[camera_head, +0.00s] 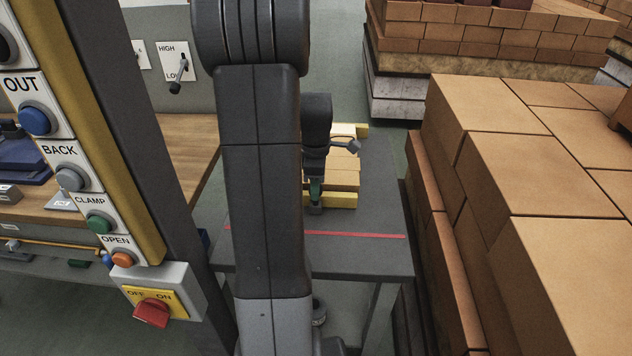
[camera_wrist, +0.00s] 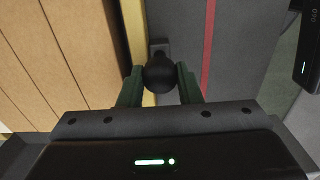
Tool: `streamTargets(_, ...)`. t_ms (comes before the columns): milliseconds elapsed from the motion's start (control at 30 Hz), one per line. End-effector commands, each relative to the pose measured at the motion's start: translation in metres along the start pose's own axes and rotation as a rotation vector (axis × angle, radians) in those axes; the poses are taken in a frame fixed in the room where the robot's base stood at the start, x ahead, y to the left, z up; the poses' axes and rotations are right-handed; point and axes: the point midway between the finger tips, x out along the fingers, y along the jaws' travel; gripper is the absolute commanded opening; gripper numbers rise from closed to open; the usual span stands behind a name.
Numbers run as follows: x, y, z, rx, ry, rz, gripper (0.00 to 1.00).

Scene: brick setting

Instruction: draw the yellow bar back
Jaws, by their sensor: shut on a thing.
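The yellow bar (camera_head: 345,201) lies across the dark table, along the near side of a row of tan bricks (camera_head: 343,180). In the wrist view the bar (camera_wrist: 135,40) runs up the picture, with the bricks (camera_wrist: 60,50) to its left. A round black knob (camera_wrist: 160,74) on a grey bracket stands beside the bar. My gripper (camera_wrist: 160,84) is shut on the knob, a green finger on each side. In the head view my gripper (camera_head: 315,193) is at the left end of the visible bar, and my arm hides what lies further left.
A red line (camera_head: 350,235) crosses the table (camera_head: 385,255) on the near side of the bar, with bare surface between. Stacked bricks (camera_head: 540,170) rise close on the right. A button panel (camera_head: 90,190) and a wooden bench (camera_head: 190,140) stand on the left.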

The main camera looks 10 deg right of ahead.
Motion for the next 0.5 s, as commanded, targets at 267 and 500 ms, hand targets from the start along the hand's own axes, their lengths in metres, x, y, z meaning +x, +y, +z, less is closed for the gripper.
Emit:
streamTargets(267, 0.000, -0.063, 0.000, -0.001, 0.000, -0.001, 0.00)
streamTargets(500, 0.000, -0.103, 0.000, -0.001, 0.000, 0.000, 0.00)
